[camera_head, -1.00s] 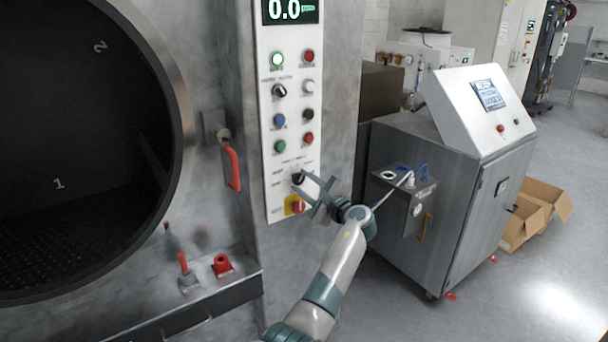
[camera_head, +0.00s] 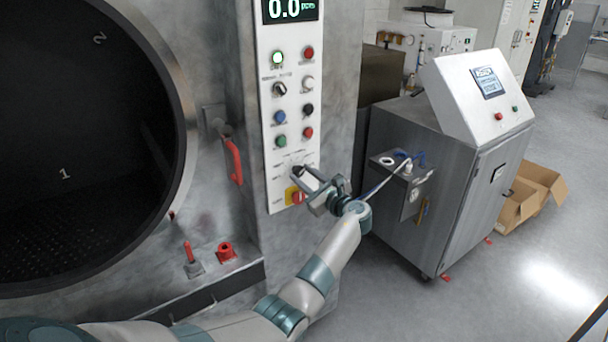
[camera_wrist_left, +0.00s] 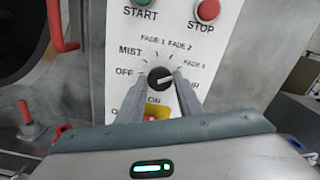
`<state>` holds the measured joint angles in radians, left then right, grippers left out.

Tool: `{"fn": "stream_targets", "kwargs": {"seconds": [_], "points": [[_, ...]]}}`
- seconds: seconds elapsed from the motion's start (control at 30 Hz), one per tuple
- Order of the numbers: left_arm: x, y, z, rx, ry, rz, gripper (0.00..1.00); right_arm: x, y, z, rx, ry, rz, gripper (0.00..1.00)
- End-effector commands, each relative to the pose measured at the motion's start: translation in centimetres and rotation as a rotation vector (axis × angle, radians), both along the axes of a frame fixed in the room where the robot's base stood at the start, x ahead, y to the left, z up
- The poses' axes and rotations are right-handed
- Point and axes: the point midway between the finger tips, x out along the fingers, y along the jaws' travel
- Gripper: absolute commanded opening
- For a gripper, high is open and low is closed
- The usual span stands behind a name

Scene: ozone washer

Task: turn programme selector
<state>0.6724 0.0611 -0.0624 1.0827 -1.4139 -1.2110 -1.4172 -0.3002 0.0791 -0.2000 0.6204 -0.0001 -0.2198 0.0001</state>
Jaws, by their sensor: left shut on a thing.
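The programme selector (camera_head: 298,171) is a small black rotary knob low on the white control panel. In the left wrist view the knob (camera_wrist_left: 160,77) sits amid printed labels such as OFF, MIST and FADE. A light mark on it points right and slightly up. My left gripper (camera_head: 301,178) reaches the panel from the lower right. In the left wrist view its two fingertips (camera_wrist_left: 160,82) are on either side of the knob, shut on it. The fingers partly hide labels near it. My right gripper does not show.
A red knob on a yellow plate (camera_head: 296,196) sits just below the selector. Several buttons (camera_head: 280,117) line the panel above. A red handle (camera_head: 234,161) is to the left, by the round chamber opening (camera_head: 75,150). A grey cabinet (camera_head: 450,180) stands to the right.

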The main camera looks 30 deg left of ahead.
Motion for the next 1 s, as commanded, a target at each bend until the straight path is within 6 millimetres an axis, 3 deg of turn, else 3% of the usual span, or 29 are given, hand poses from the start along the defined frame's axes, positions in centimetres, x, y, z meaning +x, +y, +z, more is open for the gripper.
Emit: {"fn": "stream_targets", "kwargs": {"seconds": [0.27, 0.3, 0.33, 0.77, 1.0], "points": [[0.1, 0.1, 0.2, 0.002, -0.003, -0.001, 0.10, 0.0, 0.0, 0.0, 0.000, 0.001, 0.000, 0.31], [0.0, 0.0, 0.2, 0.001, -0.003, 0.000, 0.42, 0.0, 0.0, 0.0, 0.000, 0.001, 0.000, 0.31], [0.0, 0.0, 0.2, 0.001, -0.003, 0.000, 0.49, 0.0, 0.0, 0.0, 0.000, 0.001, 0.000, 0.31], [-0.1, -0.3, -0.1, 0.000, -0.002, -0.001, 0.50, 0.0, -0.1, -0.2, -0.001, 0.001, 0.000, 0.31], [-1.0, -2.5, -0.4, -0.002, -0.004, -0.002, 0.50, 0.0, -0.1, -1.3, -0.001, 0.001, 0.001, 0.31]]}}
